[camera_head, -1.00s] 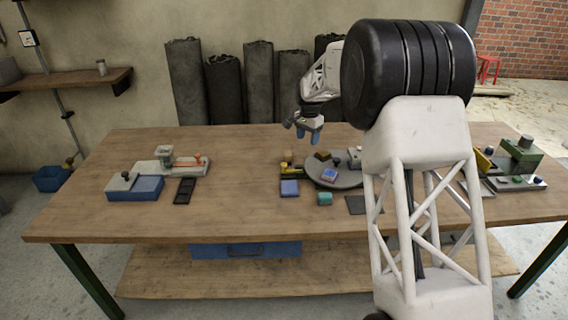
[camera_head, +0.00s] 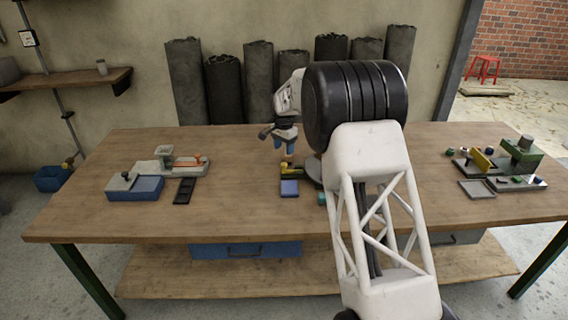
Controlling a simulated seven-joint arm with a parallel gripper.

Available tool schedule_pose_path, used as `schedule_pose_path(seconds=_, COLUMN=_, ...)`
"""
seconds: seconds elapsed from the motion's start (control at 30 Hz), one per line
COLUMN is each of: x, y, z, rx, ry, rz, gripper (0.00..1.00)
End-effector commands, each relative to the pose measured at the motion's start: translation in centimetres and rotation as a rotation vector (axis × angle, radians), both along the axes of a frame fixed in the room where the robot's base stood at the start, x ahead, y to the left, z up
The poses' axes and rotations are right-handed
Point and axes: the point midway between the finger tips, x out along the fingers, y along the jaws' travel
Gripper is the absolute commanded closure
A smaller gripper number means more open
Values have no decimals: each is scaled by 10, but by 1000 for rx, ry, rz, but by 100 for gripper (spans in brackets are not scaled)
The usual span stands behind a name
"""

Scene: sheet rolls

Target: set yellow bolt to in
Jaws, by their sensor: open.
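A small yellow part (camera_head: 292,167), which looks like the yellow bolt, sits on a dark base near the table's middle. It is small, and I cannot tell whether it is in or out. The gripper is open, with nothing seen between the fingers. My own arm hides the area to the right of the yellow part.
A round grey turntable (camera_head: 313,171) is mostly hidden by my arm. A fixture with a yellow plate (camera_head: 482,161) and green block (camera_head: 523,153) stands right. A blue box (camera_head: 136,189) stands left.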

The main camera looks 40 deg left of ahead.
Motion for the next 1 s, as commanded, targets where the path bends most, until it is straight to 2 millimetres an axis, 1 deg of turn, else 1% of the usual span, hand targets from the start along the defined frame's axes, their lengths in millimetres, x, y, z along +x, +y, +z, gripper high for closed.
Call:
schedule_pose_path(seconds=0.17, x=0, y=0, z=-11, rx=-1, ry=1, rz=0, gripper=43)
schedule_pose_path(seconds=0.5, x=0, y=0, z=-49, rx=-1, ry=1, rz=0, gripper=43)
schedule_pose_path(seconds=0.7, x=0, y=0, z=-67, rx=-1, ry=1, rz=0, gripper=43)
schedule_pose_path(seconds=0.83, x=0, y=0, z=-74, rx=0, ry=1, rz=0, gripper=43)
schedule_pose_path(seconds=1.0, x=0, y=0, z=-77, rx=1, ry=0, rz=0, gripper=43)
